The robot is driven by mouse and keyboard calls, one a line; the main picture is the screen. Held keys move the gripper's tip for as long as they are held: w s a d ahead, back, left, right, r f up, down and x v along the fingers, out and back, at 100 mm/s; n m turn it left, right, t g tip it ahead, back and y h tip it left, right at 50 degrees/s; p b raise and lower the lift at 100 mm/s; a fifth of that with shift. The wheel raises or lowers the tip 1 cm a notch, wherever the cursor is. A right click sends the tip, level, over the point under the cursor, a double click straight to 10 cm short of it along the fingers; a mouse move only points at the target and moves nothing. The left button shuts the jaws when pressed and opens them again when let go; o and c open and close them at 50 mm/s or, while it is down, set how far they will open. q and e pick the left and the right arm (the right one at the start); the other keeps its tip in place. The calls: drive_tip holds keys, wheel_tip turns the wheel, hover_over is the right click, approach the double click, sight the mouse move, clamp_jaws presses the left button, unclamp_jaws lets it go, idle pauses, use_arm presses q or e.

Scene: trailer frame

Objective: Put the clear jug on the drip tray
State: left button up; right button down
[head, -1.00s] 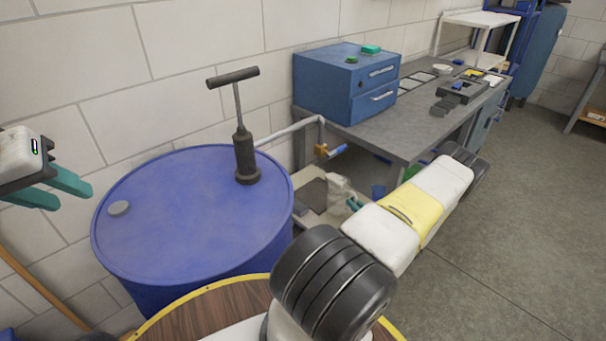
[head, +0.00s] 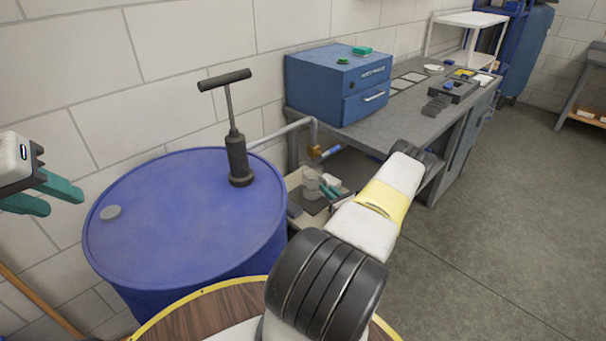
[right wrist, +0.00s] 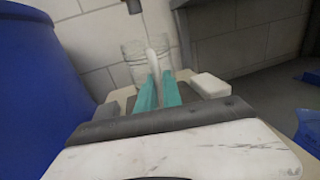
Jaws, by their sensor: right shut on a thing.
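The clear jug (head: 311,186) is a small see-through vessel beside the blue drum, below the tap. It also shows in the right wrist view (right wrist: 132,68), upright, with its pale handle between the fingers. My right gripper (head: 329,188) is shut on the jug's handle; its teal fingers also show in the right wrist view (right wrist: 158,88). The dark grey drip tray (head: 313,206) lies on a cream stand, under the jug; I cannot tell whether the jug touches it. My left gripper (head: 62,192) is open and empty, left of the drum.
The blue drum (head: 180,210) carries a black hand pump (head: 238,160). A pipe with a brass tap (head: 315,152) and blue handle hangs above the stand. A white block (right wrist: 210,85) sits right of the fingers. The grey bench (head: 400,120) holds a blue drawer cabinet (head: 335,85).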

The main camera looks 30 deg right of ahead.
drive_tip(key=c, duration=1.9)
unclamp_jaws()
drive_tip(key=shift+f, duration=0.15)
drive_tip(key=shift+c, duration=0.2)
drive_tip(key=o, duration=0.4)
drive_tip(key=shift+o, duration=0.2)
